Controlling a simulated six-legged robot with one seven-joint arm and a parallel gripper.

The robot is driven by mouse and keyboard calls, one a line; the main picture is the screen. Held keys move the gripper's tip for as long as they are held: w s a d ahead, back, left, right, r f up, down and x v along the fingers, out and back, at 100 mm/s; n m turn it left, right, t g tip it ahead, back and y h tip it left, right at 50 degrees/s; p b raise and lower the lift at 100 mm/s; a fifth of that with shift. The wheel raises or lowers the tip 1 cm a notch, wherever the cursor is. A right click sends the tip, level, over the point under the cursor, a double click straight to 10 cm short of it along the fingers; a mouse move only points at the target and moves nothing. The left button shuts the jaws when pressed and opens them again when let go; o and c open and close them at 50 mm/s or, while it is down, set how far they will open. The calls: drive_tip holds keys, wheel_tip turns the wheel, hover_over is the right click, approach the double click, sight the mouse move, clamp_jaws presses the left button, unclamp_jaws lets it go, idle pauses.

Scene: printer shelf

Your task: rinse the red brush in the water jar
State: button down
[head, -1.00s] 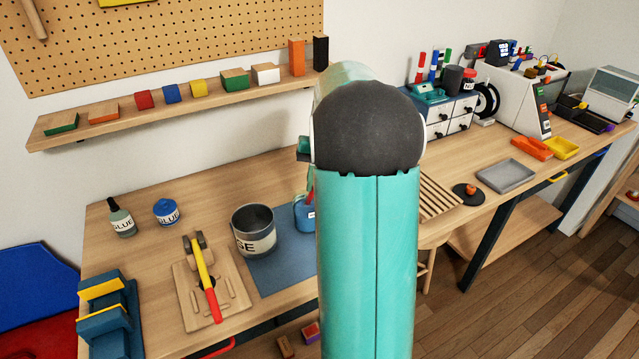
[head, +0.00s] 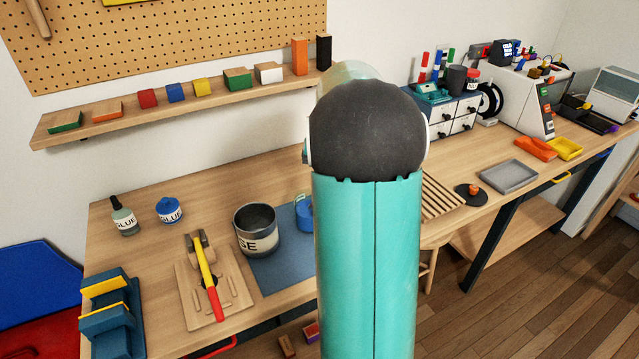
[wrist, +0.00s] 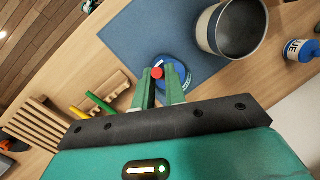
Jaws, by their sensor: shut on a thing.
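In the wrist view my gripper (wrist: 161,88) is shut on the red brush (wrist: 157,73), whose red end shows between the green fingertips. The rest of the brush is hidden. The blue jar (wrist: 184,70), which I take for the water jar, stands on the blue mat just beyond the fingers. The brush overlaps the jar's edge in this view; I cannot tell whether any of it is inside. In the head view the jar (head: 304,214) is partly covered by my arm, and my gripper and the brush are hidden.
A grey can (head: 257,240) stands close to the jar on the blue mat (head: 285,272). A hammer (head: 204,270) lies on a wooden board. In the wrist view, green (wrist: 100,103) and yellow (wrist: 78,113) handles are near a slatted rack (wrist: 38,125).

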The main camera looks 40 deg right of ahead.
drive_tip(key=shift+w, duration=0.15)
drive_tip(key=s+a+r, duration=0.1)
drive_tip(key=s+r, duration=0.3)
drive_tip(key=r, duration=0.4)
drive_tip(key=shift+r, duration=0.25)
idle(0.7)
drive_tip(key=shift+a, duration=0.1)
drive_tip(key=shift+w, duration=0.1)
drive_tip(key=shift+r, duration=1.95)
